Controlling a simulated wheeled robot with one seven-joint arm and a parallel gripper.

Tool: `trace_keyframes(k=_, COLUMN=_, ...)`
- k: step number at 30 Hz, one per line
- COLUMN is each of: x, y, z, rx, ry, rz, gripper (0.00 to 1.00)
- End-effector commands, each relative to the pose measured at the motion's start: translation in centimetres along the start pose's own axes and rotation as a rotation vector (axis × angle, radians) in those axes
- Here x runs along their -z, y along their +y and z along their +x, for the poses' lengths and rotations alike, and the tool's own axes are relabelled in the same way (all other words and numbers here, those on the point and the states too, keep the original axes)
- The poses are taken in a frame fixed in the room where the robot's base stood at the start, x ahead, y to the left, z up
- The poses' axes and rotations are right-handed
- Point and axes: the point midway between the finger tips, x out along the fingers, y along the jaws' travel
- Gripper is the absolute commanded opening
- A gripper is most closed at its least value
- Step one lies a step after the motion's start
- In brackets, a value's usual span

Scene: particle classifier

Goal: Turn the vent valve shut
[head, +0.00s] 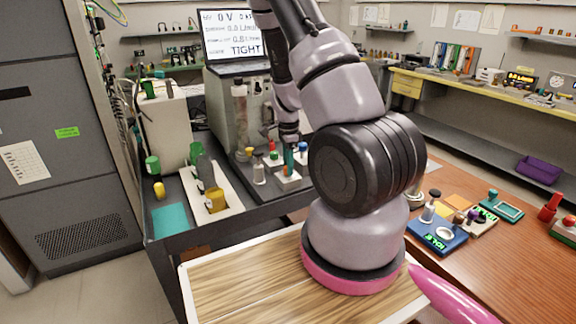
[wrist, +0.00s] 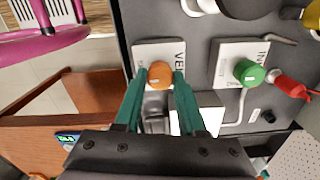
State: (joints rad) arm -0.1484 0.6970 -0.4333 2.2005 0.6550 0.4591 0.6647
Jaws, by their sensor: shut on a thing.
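The vent valve is an orange round knob (wrist: 160,74) on a white plate (wrist: 172,48) whose label starts with "VE", in the wrist view. A short pale mark shows on the knob's front. My gripper (wrist: 160,80) has its two teal fingers on either side of the knob, shut on it. A green knob (wrist: 248,72) on a plate labelled "IN" sits to the right, clear of the fingers.
A red fitting (wrist: 290,86) is right of the green knob. A screen (head: 232,35) above the apparatus reads "0 V", flow figures and "TIGHT". A white tray (head: 222,214) with green and yellow containers stands left of the arm. A blue device (head: 437,235) lies on the right table.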

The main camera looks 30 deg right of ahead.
Motion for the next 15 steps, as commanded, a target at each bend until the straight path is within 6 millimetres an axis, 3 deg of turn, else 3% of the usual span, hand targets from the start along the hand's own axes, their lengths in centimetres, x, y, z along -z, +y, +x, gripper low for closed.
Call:
trace_keyframes(k=11, x=0.02, y=-0.13, z=-0.08, rx=0.003, ry=0.0, rz=0.006, gripper=0.0)
trace_keyframes(k=12, x=0.02, y=-0.12, z=-0.08, rx=0.003, ry=0.0, rz=0.006, gripper=0.51)
trace_keyframes(k=14, x=0.02, y=-0.11, z=-0.07, rx=0.003, ry=0.0, rz=0.006, gripper=0.69)
trace_keyframes(k=15, x=0.02, y=-0.1, z=-0.06, rx=0.002, ry=0.0, rz=0.005, gripper=0.69)
